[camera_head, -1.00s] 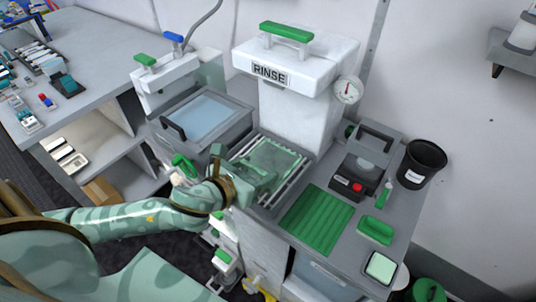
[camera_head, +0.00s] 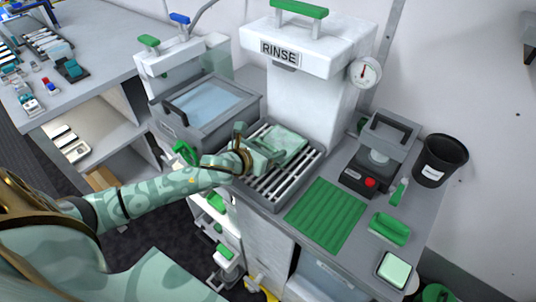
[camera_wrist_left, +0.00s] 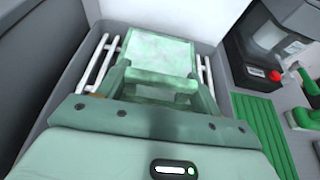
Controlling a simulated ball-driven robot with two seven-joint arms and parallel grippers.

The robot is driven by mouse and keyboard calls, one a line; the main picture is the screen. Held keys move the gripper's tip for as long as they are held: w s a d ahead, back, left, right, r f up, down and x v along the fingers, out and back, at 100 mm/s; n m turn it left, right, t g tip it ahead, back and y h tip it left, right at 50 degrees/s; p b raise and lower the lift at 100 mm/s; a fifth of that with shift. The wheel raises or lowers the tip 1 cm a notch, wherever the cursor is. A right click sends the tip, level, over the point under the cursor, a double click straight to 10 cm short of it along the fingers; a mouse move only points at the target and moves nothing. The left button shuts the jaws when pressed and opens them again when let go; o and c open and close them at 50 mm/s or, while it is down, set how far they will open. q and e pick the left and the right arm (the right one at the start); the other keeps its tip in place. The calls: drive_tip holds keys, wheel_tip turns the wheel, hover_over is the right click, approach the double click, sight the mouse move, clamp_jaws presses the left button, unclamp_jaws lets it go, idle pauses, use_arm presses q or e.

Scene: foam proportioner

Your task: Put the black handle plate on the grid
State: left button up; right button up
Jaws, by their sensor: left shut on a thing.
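A pale green, marbled plate (camera_head: 287,143) is over the back part of the metal-barred grid (camera_head: 270,186) below the rinse unit. My left gripper (camera_head: 264,157) is shut on its near end. In the left wrist view the plate (camera_wrist_left: 160,50) lies flat between the fingers, with white grid bars (camera_wrist_left: 101,61) showing on both sides. No black handle shows on it; the gripped part is hidden. I cannot tell whether the plate touches the bars. The front bars are bare. My right gripper is not in view.
The white rinse unit (camera_head: 312,50) rises close behind the grid. A lidded basin (camera_head: 205,106) stands to its left. A green ribbed mat (camera_head: 326,214), a dark device with a red button (camera_head: 371,183), a green-handled brush (camera_head: 390,229) and a black bin (camera_head: 439,160) are to the right.

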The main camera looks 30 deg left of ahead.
use_arm(q)
drive_tip(key=shift+f, duration=0.85)
drive_tip(key=shift+r, duration=0.1)
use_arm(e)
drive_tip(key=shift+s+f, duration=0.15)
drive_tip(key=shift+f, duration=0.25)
use_arm(q)
drive_tip(key=o, duration=1.3)
drive_tip(key=shift+s, duration=0.15)
drive_tip(key=p+v, duration=0.2)
drive_tip(key=v, duration=0.9)
drive_tip(key=shift+s+r+p, duration=0.2)
drive_tip(key=shift+s+p, duration=0.1)
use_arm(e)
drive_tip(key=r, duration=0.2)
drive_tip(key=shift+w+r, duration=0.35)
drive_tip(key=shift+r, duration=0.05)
